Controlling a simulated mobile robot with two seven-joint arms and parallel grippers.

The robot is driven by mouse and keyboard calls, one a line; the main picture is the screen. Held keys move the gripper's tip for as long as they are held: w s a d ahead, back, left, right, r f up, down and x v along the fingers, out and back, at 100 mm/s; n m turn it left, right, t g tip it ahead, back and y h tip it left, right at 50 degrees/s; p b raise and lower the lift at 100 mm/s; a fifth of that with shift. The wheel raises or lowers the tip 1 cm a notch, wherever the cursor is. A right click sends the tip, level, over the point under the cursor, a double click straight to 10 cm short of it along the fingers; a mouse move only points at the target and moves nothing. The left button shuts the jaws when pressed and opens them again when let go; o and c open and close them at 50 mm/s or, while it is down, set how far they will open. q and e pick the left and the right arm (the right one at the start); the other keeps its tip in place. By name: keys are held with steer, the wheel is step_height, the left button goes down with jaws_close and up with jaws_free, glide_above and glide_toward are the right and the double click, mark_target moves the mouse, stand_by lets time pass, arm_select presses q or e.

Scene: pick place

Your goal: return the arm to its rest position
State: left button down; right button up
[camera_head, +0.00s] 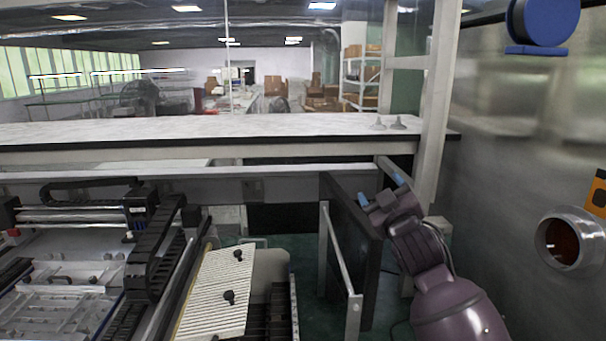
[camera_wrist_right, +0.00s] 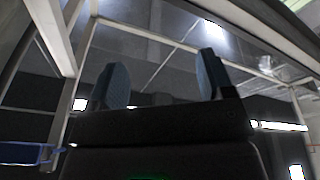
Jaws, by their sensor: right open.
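My right arm comes in from the lower right of the head view, and its gripper (camera_head: 382,190) is raised beside a dark upright panel. Its two blue-tipped fingers are apart with nothing between them. In the right wrist view the gripper (camera_wrist_right: 160,80) shows both blue finger pads spread wide and empty, with the ceiling and metal framing behind them. My left gripper is in neither view.
A dark panel (camera_head: 352,250) with a metal bar stands just left of my right gripper. A long shelf (camera_head: 200,128) crosses behind. A ribbed white plate (camera_head: 215,290) and machinery (camera_head: 70,270) lie left. A grey wall (camera_head: 520,150) with a round port (camera_head: 570,240) closes the right.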

steer(key=s+d+f+m+g, duration=0.1)
steer(key=s+d+f+m, duration=0.1)
steer(key=s+f, duration=0.45)
steer(key=s+d+f+m+g+h, duration=0.1)
steer(key=s+d+f, duration=0.15)
steer(key=f, duration=0.75)
steer(key=s+d+f+m+g, duration=0.2)
steer(key=s+f, duration=0.4)
steer(key=f, duration=0.2)
steer(key=s+d+f+m+g, duration=0.1)
steer(key=s+f, duration=0.5)
steer(key=s, duration=0.1)
steer(key=s+d+f+g+h, duration=0.1)
steer(key=s+d+f+g, duration=0.1)
steer(key=s+f, duration=0.4)
steer(key=s+d+f+m+g+h, duration=0.1)
steer(key=s+f, duration=0.5)
steer(key=s, duration=0.2)
steer(key=shift+s+d+m+g, duration=0.3)
steer(key=shift+d, duration=0.1)
